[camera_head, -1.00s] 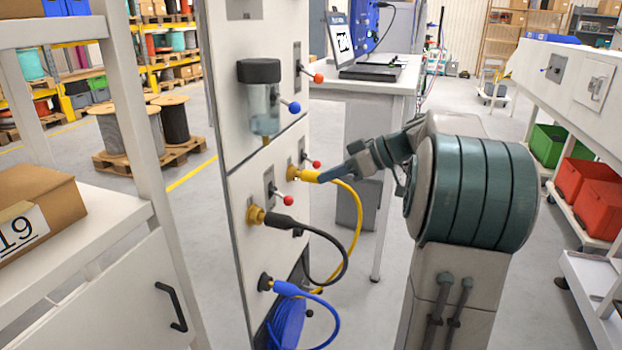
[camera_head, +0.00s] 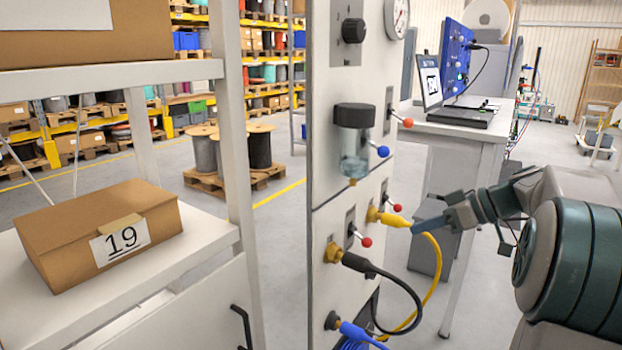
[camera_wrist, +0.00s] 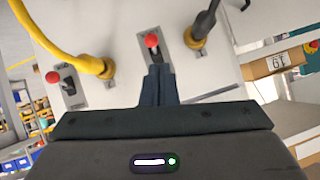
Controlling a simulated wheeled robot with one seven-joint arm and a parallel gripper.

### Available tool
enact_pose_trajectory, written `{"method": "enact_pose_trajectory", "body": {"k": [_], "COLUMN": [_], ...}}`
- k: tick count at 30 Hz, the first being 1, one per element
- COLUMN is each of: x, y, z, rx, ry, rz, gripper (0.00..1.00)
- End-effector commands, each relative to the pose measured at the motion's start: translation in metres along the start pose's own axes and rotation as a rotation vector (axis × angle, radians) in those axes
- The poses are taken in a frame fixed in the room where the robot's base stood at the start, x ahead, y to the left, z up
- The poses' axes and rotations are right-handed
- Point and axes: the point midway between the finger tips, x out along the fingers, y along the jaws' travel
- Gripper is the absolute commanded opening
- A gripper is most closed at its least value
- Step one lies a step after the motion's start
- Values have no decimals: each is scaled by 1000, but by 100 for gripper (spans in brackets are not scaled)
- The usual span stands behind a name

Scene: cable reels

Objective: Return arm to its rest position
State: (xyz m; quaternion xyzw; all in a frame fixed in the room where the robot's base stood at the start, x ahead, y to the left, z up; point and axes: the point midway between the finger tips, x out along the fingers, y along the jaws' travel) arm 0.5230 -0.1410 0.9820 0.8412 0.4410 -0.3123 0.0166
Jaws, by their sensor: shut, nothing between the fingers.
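My gripper (camera_head: 430,224) is on the right in the head view, reaching left toward the white panel (camera_head: 342,262) with its tip near the yellow cable. In the wrist view my gripper (camera_wrist: 158,70) is shut and empty, its fingers pointing at the panel. A red-knobbed lever (camera_wrist: 152,41) lies just beyond the fingertips; whether they touch it I cannot tell. The yellow cable (camera_wrist: 48,40) is plugged in on the left of the wrist view. The black cable (camera_wrist: 207,20) is plugged in on the right.
A box labelled 19 (camera_head: 100,233) sits on the white shelf at left. A blue cable (camera_head: 358,334) hangs low on the panel. A bench with a laptop (camera_head: 460,115) stands behind.

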Motion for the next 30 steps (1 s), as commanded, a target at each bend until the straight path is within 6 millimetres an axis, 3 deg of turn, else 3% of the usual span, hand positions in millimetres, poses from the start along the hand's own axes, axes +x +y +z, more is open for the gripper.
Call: {"method": "enact_pose_trajectory", "body": {"k": [1, 5, 10, 16, 22, 30], "x": [4, 20, 28, 13, -6, -13], "y": [-20, -74, -146, -215, -254, -267], "z": [-13, -19, -9, 10, 30, 43], "rx": [40, 212, 406, 542, 594, 611], "ry": [-50, -229, -448, -588, -595, -563], "rz": [-2, 37, 177, 418, 624, 717], "gripper": [0, 0, 0, 0, 0, 0]}}
